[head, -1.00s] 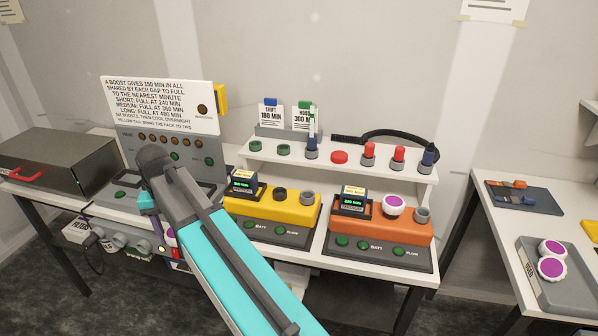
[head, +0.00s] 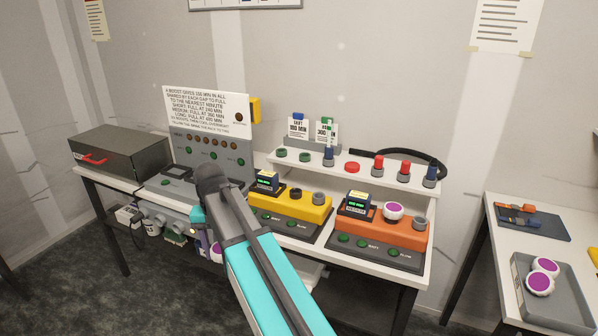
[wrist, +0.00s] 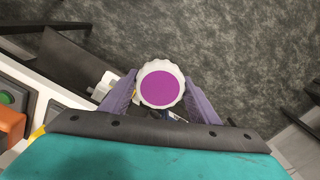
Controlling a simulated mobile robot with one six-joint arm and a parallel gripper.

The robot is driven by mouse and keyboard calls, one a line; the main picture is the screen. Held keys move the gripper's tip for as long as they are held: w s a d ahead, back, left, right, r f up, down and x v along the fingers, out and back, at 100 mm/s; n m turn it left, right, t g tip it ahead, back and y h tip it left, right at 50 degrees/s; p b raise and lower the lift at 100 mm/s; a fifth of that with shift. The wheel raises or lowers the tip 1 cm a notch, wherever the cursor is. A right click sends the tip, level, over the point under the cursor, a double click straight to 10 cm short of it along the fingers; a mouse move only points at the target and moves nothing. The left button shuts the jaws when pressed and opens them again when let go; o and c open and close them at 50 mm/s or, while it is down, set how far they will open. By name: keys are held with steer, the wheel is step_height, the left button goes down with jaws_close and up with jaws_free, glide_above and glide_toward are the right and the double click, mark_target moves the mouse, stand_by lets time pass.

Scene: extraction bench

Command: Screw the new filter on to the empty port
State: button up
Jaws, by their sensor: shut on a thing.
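My gripper (wrist: 160,77) is shut on a round white filter (wrist: 160,90) with a purple face, held between the two purple fingers in the wrist view. In the head view a sliver of it (head: 215,250) shows low behind my arm, in front of the bench. The yellow unit (head: 264,203) has a black open ring port (head: 295,193) and a grey fitting (head: 319,198) on top. The orange unit (head: 372,229) carries a white and purple filter (head: 393,211) beside a grey fitting (head: 418,223). My gripper is apart from both units.
A grey tray (head: 571,312) on the right table holds two more white and purple filters (head: 545,266). A shelf (head: 380,171) with red and blue capped items stands behind the units. A sign panel (head: 207,111) and dark box (head: 118,152) are at left. Open floor lies in front.

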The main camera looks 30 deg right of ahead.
steer(key=shift+s+d, duration=0.25)
steer(key=shift+s, duration=0.1)
steer(key=shift+a, duration=0.1)
stand_by(0.3)
